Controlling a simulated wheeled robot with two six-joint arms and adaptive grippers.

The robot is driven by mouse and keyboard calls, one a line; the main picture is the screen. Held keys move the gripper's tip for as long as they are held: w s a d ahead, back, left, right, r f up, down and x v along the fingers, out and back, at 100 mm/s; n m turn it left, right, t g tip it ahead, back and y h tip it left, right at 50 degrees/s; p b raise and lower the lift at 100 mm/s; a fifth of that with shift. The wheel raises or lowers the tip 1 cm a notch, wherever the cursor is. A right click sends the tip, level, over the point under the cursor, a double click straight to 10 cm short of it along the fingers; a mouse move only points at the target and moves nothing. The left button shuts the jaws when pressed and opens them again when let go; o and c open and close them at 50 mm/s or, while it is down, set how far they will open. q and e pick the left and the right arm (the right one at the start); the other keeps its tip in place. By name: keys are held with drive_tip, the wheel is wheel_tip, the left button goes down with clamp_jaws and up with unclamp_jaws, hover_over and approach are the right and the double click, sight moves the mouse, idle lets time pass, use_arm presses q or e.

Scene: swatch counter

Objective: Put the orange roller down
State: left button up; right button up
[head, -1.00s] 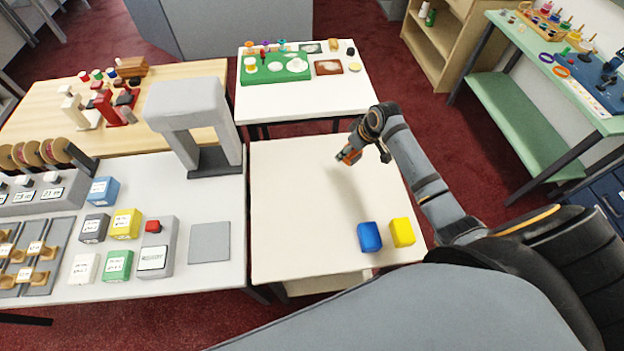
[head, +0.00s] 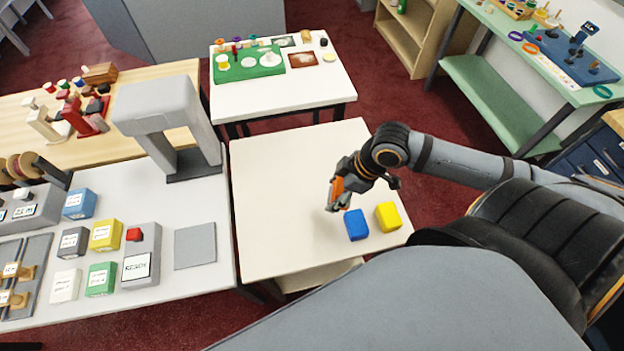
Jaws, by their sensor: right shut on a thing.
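The orange roller (head: 337,189) shows as a small orange piece at the jaws of my right gripper (head: 340,196). My right gripper is shut on it, and the fingers hide part of it. They are over the cream table (head: 275,190), just behind and left of a blue block-like piece (head: 356,225). I cannot tell whether the roller touches the table top. My left gripper is not in view.
A yellow block-like piece (head: 388,216) stands right of the blue one. The cream table's left and middle are clear. A grey table (head: 205,280) with a grey arch-shaped stand (head: 165,110) adjoins on the left. A white table (head: 325,90) stands behind.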

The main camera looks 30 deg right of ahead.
drive_tip(key=w+f+b, duration=0.2)
drive_tip(key=w+b, duration=0.1)
drive_tip(key=w, duration=0.2)
approach(304, 184)
drive_tip(key=shift+w+a+f, duration=0.15)
drive_tip(key=shift+a+f, duration=0.1)
drive_tip(key=shift+a, duration=0.2)
drive_tip(key=shift+w+a+f, duration=0.15)
drive_tip(key=shift+a+f, duration=0.05)
drive_tip(key=shift+a, duration=0.25)
drive_tip(key=shift+w+f, duration=0.3)
drive_tip(key=shift+f, duration=0.2)
wheel_tip(304, 184, down, 3)
drive_tip(key=shift+w+f+p, duration=0.1)
drive_tip(key=shift+w+p, duration=0.1)
drive_tip(key=shift+p, duration=0.35)
drive_tip(key=shift+f, duration=0.15)
drive_tip(key=shift+f, duration=0.1)
